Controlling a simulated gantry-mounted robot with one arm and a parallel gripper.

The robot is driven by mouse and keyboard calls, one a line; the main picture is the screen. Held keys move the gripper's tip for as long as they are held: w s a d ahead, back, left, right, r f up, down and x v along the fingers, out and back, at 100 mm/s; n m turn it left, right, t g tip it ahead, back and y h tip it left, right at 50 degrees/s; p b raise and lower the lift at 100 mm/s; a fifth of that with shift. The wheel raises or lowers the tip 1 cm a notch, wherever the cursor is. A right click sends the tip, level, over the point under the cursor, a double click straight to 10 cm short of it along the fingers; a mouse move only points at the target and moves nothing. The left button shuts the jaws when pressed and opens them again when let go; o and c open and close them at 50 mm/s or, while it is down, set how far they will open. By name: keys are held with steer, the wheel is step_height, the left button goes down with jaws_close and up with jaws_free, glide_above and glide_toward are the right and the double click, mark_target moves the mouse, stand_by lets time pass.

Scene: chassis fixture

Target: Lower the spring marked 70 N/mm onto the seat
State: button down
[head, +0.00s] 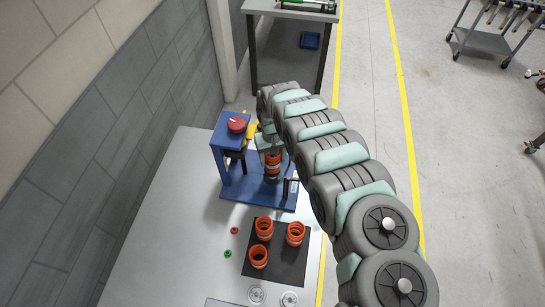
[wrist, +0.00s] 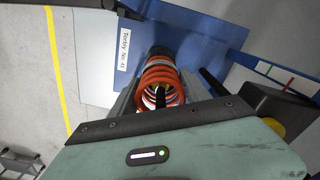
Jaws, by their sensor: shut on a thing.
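An orange coil spring (head: 273,159) is held in my gripper (head: 269,147), upright above the base of the blue chassis fixture (head: 226,160). In the wrist view the orange coils (wrist: 158,80) sit between the gripper's fingers, with a dark post showing inside them. Dark parts show just under the spring in the head view; whether the spring touches the seat cannot be told. No 70 N/mm marking is readable. Three more orange springs, at the left (head: 264,227), right (head: 295,233) and front (head: 258,257), stand on a dark mat (head: 278,273).
A red knob (head: 237,124) tops the fixture's blue upright, close to the left of my arm. A small red piece (head: 234,230) and a green one (head: 228,253) lie on the white table (head: 165,240). Round metal discs (head: 289,298) lie at the front. The table's left side is clear.

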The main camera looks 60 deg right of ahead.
steer(key=shift+f, duration=0.1)
stand_by(0.6)
steer(key=shift+c, duration=2.1)
jaws_free()
steer(key=shift+r+p, duration=2.85)
steer(key=shift+r, duration=1.35)
steer(key=shift+r, duration=0.4)
step_height(320, 180, up, 2)
steer(key=shift+r+p, duration=0.1)
steer(key=shift+p, duration=0.5)
steer(key=shift+a, duration=0.1)
